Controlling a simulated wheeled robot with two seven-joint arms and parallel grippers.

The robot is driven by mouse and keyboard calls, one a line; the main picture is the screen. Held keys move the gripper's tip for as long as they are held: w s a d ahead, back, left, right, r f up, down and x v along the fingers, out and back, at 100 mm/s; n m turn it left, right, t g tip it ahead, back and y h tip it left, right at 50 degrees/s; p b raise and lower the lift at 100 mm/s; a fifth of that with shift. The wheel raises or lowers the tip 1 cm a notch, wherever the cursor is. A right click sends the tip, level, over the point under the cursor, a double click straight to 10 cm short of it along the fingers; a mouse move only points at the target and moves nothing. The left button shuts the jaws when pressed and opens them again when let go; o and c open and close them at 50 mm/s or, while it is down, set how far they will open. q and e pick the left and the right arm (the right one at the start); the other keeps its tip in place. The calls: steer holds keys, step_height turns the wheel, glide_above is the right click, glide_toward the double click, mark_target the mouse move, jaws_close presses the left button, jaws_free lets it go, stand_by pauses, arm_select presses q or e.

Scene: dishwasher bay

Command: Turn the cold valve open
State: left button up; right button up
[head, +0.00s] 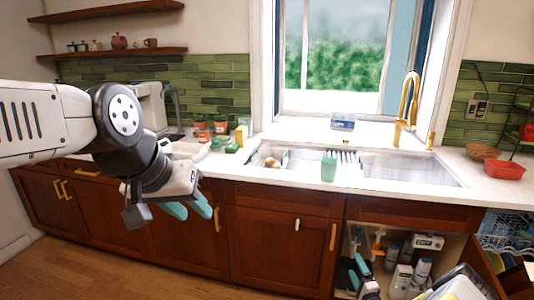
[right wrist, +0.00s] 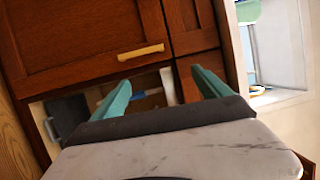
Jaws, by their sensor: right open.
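The cold valve cannot be made out for certain. In the open cabinet under the sink, an orange fitting (head: 378,243) and a small bluish part (head: 356,236) show at the left. My right gripper (head: 358,275) is low in front of that opening, open, partly hidden by its own wrist. In the right wrist view its two teal fingers (right wrist: 162,92) are apart with nothing between them. The dim cabinet interior lies beyond them. My left gripper (head: 188,210) is in front of the closed cabinets at the left, its teal fingers apart and empty.
White bottles and boxes (head: 428,241) stand inside the open cabinet. A closed wooden front with a brass handle (right wrist: 141,51) is above my right fingers. The floor at the left is clear.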

steer(key=a+r+n+g+y, duration=0.35)
steer(key=a+r, duration=0.25)
steer(key=r, duration=0.3)
steer(key=w+a+r+n+g+y, duration=0.1)
steer(key=a+r+n+g+y, duration=0.2)
steer(key=a+r+n+y, duration=0.45)
steer(key=a+r+n+g+y, duration=0.1)
steer(key=a+r+g, duration=0.35)
steer(key=r, duration=0.65)
steer(key=s+a+r+n+g+h, duration=0.3)
steer(key=s+a+r, duration=0.1)
steer(key=s+r, duration=0.45)
steer(key=s+a+r+n+g+h, duration=0.25)
steer(key=s+a+r, duration=0.25)
steer(key=s+r, duration=0.35)
steer(key=s+d+r+t+h, duration=0.2)
steer(key=s+r+h, duration=0.1)
steer(key=s, duration=0.5)
steer(key=s+d+r+t+h, duration=0.2)
steer(key=s+d+r+h, duration=0.1)
steer(key=s, duration=0.5)
steer(key=shift+v, duration=0.95)
steer(key=shift+w+d, duration=0.1)
steer(key=shift+c, duration=0.2)
